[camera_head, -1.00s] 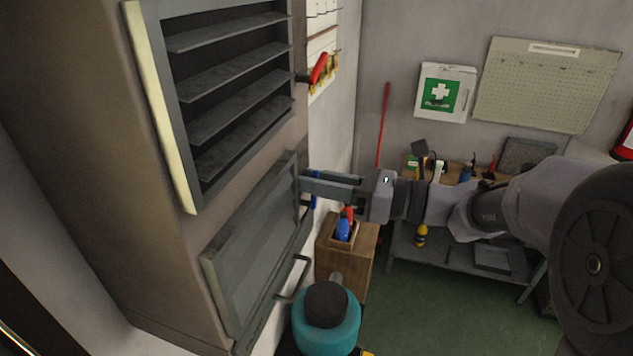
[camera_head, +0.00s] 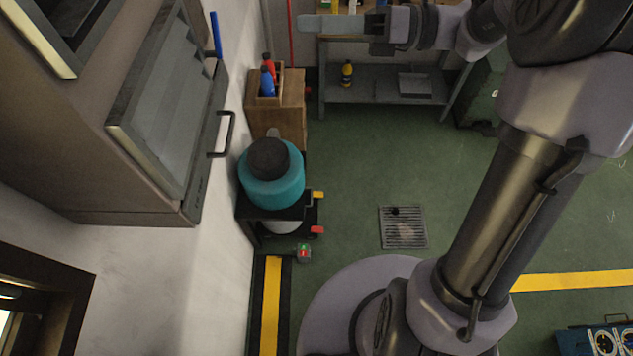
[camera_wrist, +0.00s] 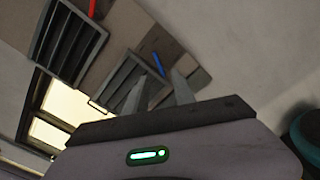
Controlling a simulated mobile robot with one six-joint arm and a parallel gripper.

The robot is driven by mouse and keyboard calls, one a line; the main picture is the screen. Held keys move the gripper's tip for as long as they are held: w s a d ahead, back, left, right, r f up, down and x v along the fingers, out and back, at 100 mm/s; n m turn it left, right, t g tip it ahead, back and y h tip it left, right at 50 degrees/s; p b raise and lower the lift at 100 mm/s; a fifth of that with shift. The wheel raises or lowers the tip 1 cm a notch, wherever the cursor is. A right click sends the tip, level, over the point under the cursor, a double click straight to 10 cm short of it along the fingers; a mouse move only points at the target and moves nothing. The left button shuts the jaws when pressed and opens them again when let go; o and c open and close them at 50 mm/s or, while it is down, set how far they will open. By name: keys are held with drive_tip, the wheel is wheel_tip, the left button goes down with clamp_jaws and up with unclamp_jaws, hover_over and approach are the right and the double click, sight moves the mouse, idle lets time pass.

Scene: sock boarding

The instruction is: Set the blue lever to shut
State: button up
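The blue lever (camera_head: 216,34) is a thin blue bar beside the lower grey panel (camera_head: 165,105) of the wall cabinet. In the head view it runs nearly straight up the picture. In the wrist view the blue lever (camera_wrist: 158,65) lies aslant, just beyond the fingertips. My gripper (camera_head: 306,24) is to the right of the lever in the head view, clear of it and empty. In the wrist view its two fingers (camera_wrist: 164,79) stand apart. The head view sees the fingers overlapping, so their gap is hidden there.
A dark handle (camera_head: 225,134) juts from the lower panel. A red lever (camera_wrist: 91,8) shows by the upper louvres. A wooden cabinet (camera_head: 290,105) with bottles and a teal canister (camera_head: 272,185) stand below. The green floor to the right is mostly free.

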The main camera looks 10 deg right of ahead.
drive_tip(key=s+a+f+n+g+h+b, duration=0.2)
drive_tip(key=s+f+n+g+h+b, duration=0.2)
drive_tip(key=s+f, duration=1.3)
wheel_tip(320, 180, down, 2)
drive_tip(key=n+h+b, duration=0.3)
drive_tip(key=n+b, duration=0.3)
drive_tip(key=shift+f+h+b, duration=0.2)
drive_tip(key=shift+h+b, duration=0.2)
